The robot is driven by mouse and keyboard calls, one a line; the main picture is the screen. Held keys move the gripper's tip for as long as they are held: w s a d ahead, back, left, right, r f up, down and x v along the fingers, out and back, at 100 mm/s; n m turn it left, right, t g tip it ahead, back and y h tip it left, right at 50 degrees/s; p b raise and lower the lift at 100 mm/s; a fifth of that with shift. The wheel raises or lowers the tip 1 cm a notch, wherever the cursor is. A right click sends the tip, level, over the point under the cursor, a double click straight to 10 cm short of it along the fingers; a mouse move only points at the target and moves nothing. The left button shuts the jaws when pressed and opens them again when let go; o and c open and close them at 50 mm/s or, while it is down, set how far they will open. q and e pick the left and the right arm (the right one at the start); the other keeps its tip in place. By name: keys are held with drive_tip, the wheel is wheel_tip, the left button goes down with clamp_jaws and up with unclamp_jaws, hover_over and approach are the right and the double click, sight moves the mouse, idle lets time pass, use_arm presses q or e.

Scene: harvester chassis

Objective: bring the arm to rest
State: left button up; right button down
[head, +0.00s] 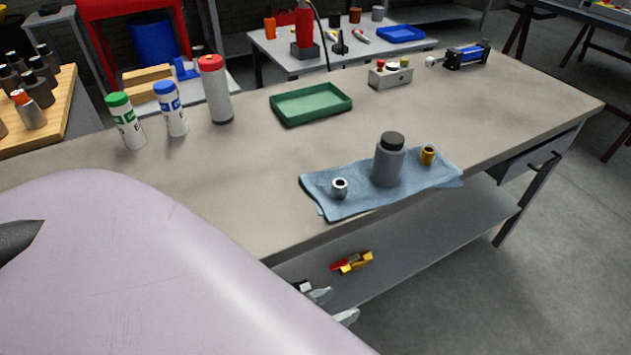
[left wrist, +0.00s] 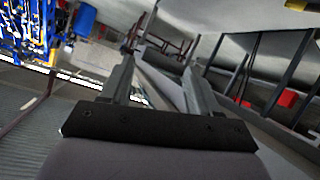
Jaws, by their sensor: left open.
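My left arm (head: 150,270) fills the lower left of the head view as a large pale lilac link. Past its edge, the fingertips of my left gripper (head: 332,304) show below the bench's front edge, in front of the lower shelf. The rest of that gripper is hidden behind the link. In the left wrist view the two grey fingers of the left gripper (left wrist: 158,85) stand apart with nothing between them. My right gripper is not in view.
The workbench (head: 245,185) carries a blue cloth (head: 355,199) with a grey bottle (head: 388,163), a silver ring (head: 340,188) and a brass piece (head: 428,155). A green tray (head: 311,104) and several bottles stand behind. A red and yellow item (head: 352,262) lies on the lower shelf (head: 430,245).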

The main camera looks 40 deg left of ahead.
use_arm(q)
drive_tip(key=s+f+m, duration=0.1)
drive_tip(key=s+a+f+g, duration=0.1)
drive_tip(key=f, duration=0.1)
drive_tip(key=s+a+f+m+g+y, duration=0.1)
drive_tip(key=shift+f+m, duration=0.25)
drive_tip(key=shift+m, duration=0.05)
drive_tip(key=shift+w+r+p, duration=0.1)
drive_tip(key=shift+r+p, duration=0.8)
drive_tip(key=shift+r, duration=0.05)
